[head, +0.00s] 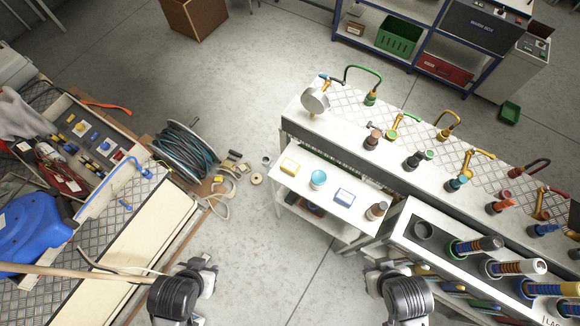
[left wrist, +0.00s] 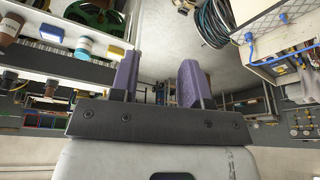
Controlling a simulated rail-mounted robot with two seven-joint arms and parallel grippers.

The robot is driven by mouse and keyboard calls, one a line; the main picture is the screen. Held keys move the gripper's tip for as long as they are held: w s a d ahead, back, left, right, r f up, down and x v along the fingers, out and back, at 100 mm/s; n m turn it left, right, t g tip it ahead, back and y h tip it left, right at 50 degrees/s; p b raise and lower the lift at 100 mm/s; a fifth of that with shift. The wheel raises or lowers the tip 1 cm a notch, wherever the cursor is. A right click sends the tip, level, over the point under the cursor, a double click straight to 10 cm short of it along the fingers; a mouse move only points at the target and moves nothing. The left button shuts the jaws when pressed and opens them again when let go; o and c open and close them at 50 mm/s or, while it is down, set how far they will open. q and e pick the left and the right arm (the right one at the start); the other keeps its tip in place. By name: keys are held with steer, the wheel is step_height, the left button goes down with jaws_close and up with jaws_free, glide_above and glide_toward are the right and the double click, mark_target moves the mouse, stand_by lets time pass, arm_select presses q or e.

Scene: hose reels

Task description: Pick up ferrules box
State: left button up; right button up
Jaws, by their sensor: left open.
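I cannot read which box is the ferrules box. On the small white cart top (head: 310,197) stand two small boxes: a yellow one with a pale top (head: 290,166) and a blue one with a white top (head: 344,197). The blue one also shows in the left wrist view (left wrist: 52,33). My left gripper (left wrist: 158,75) is open, its two purple fingers apart with nothing between them. My right gripper (head: 392,268) is at the bottom of the head view, away from both boxes; its jaws are not clear.
A teal cup (head: 318,178) and a brown jar (head: 376,210) share the cart top. The long bench (head: 330,133) with several hose fittings stands behind. A cable reel (head: 184,152) and a blue case (head: 34,232) are at left. Open floor (head: 260,260) lies between.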

stand_by(0.4)
arm_select(q)
steer(key=o, duration=0.6)
steer(key=shift+a, duration=0.15)
steer(key=o, duration=0.5)
